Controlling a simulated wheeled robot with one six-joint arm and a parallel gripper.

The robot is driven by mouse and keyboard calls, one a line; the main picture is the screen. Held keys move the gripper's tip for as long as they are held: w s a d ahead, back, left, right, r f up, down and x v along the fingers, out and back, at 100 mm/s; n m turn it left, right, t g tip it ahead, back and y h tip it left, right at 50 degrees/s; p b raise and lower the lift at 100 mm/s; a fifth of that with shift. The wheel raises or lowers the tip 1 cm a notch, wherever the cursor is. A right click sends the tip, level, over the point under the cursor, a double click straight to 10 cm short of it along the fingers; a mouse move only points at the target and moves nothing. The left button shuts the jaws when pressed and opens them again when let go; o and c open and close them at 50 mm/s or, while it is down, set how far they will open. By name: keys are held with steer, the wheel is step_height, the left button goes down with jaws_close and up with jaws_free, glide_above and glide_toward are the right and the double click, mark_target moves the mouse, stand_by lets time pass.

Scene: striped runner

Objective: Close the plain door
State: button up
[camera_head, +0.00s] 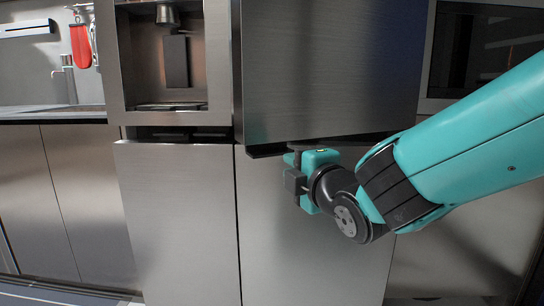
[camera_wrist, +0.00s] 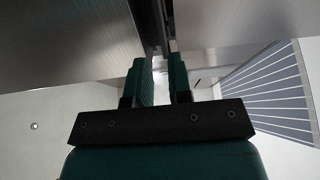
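The plain door (camera_head: 330,70) is the smooth steel upper right door of the fridge. It juts out toward me in the head view, past the panels around it, so it stands open. Its dark lower edge shows. My gripper (camera_head: 299,183) is just below this edge, near the door's lower left corner. In the wrist view my two teal fingers (camera_wrist: 160,75) are apart, with a narrow gap showing between them. A dark upright strip stands between two steel panels beyond the fingertips. I cannot tell whether the fingers touch the door.
The left fridge door has a dispenser recess (camera_head: 165,60). Lower steel panels (camera_head: 180,215) lie below. A counter with a sink (camera_head: 60,112) is at the left, and a dark-windowed appliance (camera_head: 480,50) at the right. A striped runner (camera_wrist: 268,85) lies on the floor in the wrist view.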

mark_target(275, 155)
steer(key=b+x, duration=0.1)
steer(key=x, duration=0.9)
steer(key=shift+a, duration=0.1)
steer(key=shift+c, duration=0.4)
jaws_close()
